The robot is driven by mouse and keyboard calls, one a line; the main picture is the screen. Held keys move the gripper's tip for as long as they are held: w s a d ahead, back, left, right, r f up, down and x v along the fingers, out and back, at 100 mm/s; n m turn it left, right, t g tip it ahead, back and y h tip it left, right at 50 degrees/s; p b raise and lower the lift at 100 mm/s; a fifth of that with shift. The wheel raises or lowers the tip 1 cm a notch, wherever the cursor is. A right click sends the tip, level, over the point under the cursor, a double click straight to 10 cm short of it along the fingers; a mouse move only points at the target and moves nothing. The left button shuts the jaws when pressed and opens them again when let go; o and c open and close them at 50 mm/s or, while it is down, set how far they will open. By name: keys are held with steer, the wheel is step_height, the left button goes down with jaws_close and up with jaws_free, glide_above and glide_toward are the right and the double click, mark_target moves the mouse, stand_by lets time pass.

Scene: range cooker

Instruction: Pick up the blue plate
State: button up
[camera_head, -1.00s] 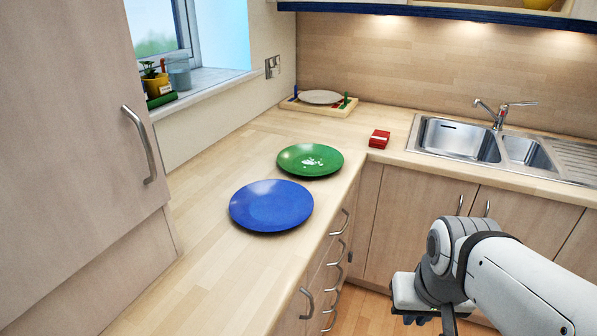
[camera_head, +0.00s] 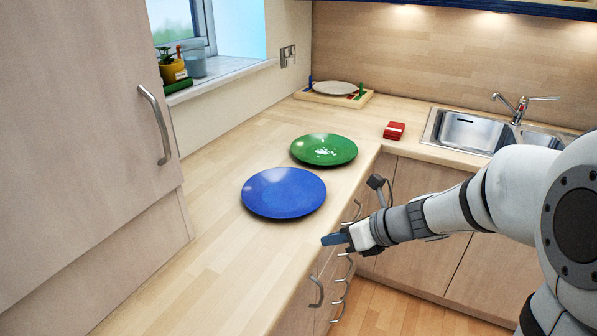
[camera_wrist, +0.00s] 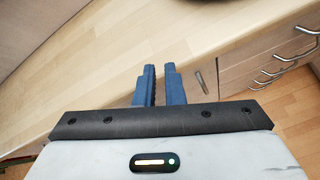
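The blue plate (camera_head: 284,193) lies flat on the wooden worktop, near its front edge, in the head view. My gripper (camera_head: 333,239) is at the right of the worktop's front edge, below and to the right of the blue plate and apart from it. In the wrist view, the two blue fingers (camera_wrist: 159,84) stand a little apart with a narrow gap and nothing between them.
A green plate (camera_head: 324,149) with white marks lies just behind the blue plate. A red box (camera_head: 394,131) and a rack with a pale plate (camera_head: 334,88) stand farther back. A tall cabinet (camera_head: 75,130) is at the left. Drawer handles (camera_wrist: 297,47) line the front.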

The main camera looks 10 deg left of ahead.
steer(key=w+f+m+t+y, duration=0.1)
steer(key=w+f+m+t, duration=0.1)
steer(key=w+m, duration=0.6)
steer(key=m+t, duration=0.3)
steer(key=m, duration=0.6)
glide_toward(315, 216)
steer(key=w+a+r, duration=0.1)
steer(key=a+r, duration=0.1)
steer(key=x, duration=0.7)
steer(key=shift+w+f+b, duration=0.15)
steer(key=shift+w+b, duration=0.2)
steer(key=shift+w, duration=0.1)
jaws_close()
